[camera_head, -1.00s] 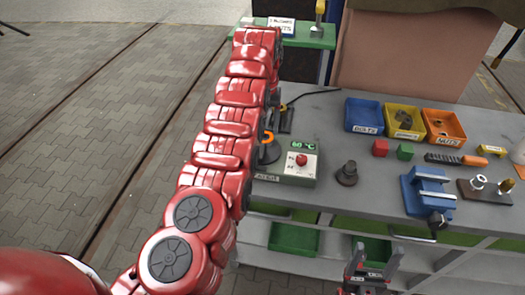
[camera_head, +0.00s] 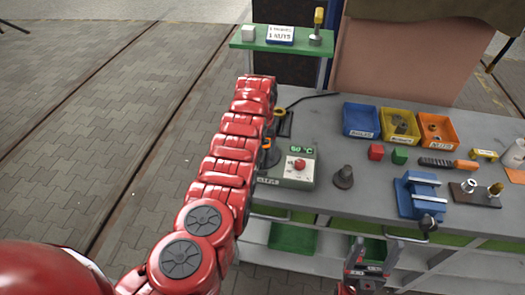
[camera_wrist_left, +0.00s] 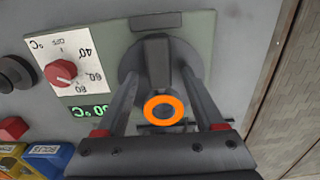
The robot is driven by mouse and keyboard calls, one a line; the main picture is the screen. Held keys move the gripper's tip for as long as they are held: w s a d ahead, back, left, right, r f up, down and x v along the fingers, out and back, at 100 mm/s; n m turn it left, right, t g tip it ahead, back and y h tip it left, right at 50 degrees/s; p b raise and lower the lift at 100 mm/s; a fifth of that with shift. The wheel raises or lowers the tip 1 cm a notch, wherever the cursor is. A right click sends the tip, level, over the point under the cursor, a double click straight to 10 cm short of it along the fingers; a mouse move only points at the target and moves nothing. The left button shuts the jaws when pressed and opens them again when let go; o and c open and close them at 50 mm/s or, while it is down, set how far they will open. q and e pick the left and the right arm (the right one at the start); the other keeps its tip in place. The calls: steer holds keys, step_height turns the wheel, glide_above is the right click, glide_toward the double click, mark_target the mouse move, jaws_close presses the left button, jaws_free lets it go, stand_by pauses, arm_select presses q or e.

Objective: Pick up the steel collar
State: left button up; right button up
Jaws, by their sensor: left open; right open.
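I cannot tell for sure which part is the steel collar. A ring with an orange face (camera_wrist_left: 163,109) shows at the end of a dark post on the heater's round base (camera_wrist_left: 140,62) in the left wrist view. My left gripper (camera_wrist_left: 158,76) is open, with its fingers either side of the post and ring; I cannot tell whether they touch. In the head view my red left arm hides most of this gripper and post. A dark flanged piece (camera_head: 343,177) stands on the bench right of the heater. My right gripper (camera_head: 370,254) is open and empty at the bench front.
The heater's control box (camera_head: 298,167) has a red knob. Blue (camera_head: 361,134), yellow and orange bins stand at the back. A blue vise (camera_head: 417,194) and a plate with a silver ring (camera_head: 469,186) are at right. Green trays sit below the grey bench (camera_head: 320,110).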

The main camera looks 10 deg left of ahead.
arm_select(q)
jaws_close()
stand_by(0.5)
